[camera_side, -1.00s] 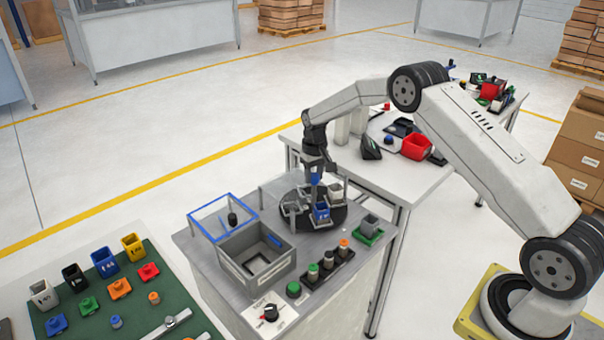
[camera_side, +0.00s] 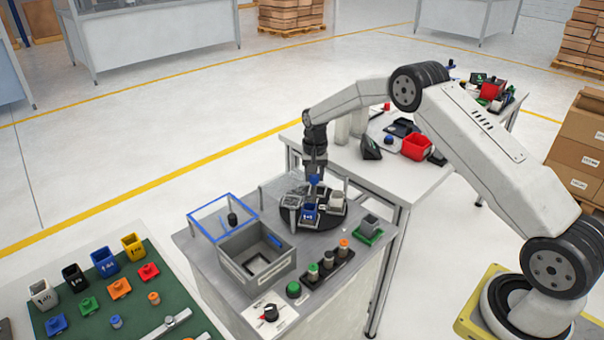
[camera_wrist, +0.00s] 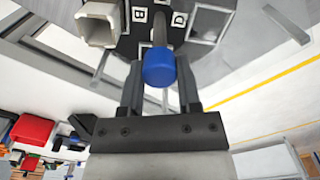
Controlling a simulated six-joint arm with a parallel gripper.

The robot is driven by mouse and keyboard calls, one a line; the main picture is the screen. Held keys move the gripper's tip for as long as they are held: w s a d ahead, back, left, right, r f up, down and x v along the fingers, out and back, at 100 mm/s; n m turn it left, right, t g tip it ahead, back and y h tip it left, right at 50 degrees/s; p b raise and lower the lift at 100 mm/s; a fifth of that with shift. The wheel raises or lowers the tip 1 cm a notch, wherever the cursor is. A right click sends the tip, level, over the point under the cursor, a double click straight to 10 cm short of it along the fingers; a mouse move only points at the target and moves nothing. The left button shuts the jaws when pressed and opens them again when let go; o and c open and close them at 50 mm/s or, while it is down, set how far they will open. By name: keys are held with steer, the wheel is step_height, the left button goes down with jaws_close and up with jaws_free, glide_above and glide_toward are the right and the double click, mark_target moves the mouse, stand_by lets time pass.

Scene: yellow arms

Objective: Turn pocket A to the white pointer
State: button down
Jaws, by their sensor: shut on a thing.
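A dark round turntable (camera_side: 326,223) sits on the grey bench in the side view and shows partly in the wrist view (camera_wrist: 124,46). It carries a blue cup (camera_side: 309,212), a whitish cup (camera_side: 337,202) and grey-framed pockets. In the wrist view, labels B and D show beside the whitish cup (camera_wrist: 97,28); I cannot read a label A. A blue-capped upright knob (camera_wrist: 160,68) rises from the turntable. My gripper (camera_wrist: 160,88) is shut on it, one finger each side; my gripper (camera_side: 315,178) also shows above the turntable. I cannot make out the white pointer.
A grey open bin (camera_side: 256,274) and a blue-rimmed clear box (camera_side: 222,214) stand left of the turntable. A green holder (camera_side: 367,237) with a grey cup and a black strip (camera_side: 327,268) with several pegs lie in front. A dial (camera_side: 270,312) is at the front edge.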

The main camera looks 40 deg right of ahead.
steer(key=shift+m, duration=3.3)
steer(key=shift+c, duration=1.5)
jaws_free()
steer(key=shift+r, duration=0.1)
steer(key=shift+r, duration=3.8)
steer(key=shift+s, duration=0.1)
